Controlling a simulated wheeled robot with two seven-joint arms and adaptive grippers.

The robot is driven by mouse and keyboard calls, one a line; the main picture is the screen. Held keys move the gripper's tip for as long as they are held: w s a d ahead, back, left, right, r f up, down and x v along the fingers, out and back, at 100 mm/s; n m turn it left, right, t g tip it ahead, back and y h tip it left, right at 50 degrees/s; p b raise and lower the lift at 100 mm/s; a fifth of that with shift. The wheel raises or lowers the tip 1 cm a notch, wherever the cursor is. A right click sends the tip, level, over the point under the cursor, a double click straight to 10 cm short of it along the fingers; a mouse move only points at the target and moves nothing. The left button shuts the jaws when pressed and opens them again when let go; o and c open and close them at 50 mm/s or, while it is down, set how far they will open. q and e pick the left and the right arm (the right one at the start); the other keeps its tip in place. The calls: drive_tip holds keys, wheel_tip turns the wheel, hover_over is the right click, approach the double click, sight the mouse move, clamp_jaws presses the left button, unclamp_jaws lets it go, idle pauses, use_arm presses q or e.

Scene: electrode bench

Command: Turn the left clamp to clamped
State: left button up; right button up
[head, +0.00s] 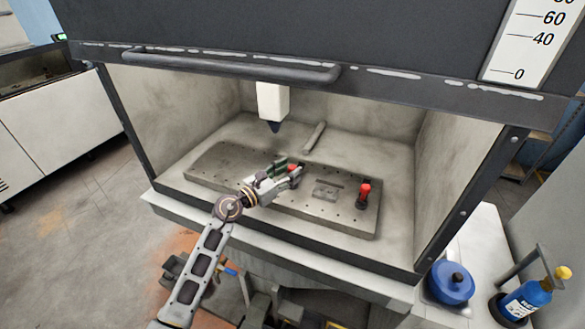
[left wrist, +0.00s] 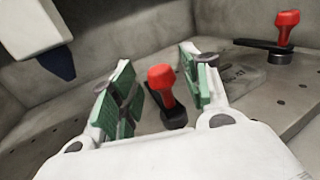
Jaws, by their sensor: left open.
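The left clamp has a red knob on a dark lever (left wrist: 163,84). In the left wrist view it stands between the open fingers of my left gripper (left wrist: 152,92), with gaps on both sides. My right gripper is not in view.
A white tool head with a dark tip (head: 272,105) hangs above the plate. A small metal block (head: 326,192) lies between the clamps, and a grey bar (head: 314,137) lies behind. The cabinet's front frame and handle (head: 230,66) are overhead.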

use_arm(q)
drive_tip(key=shift+x, duration=1.15)
clamp_jaws()
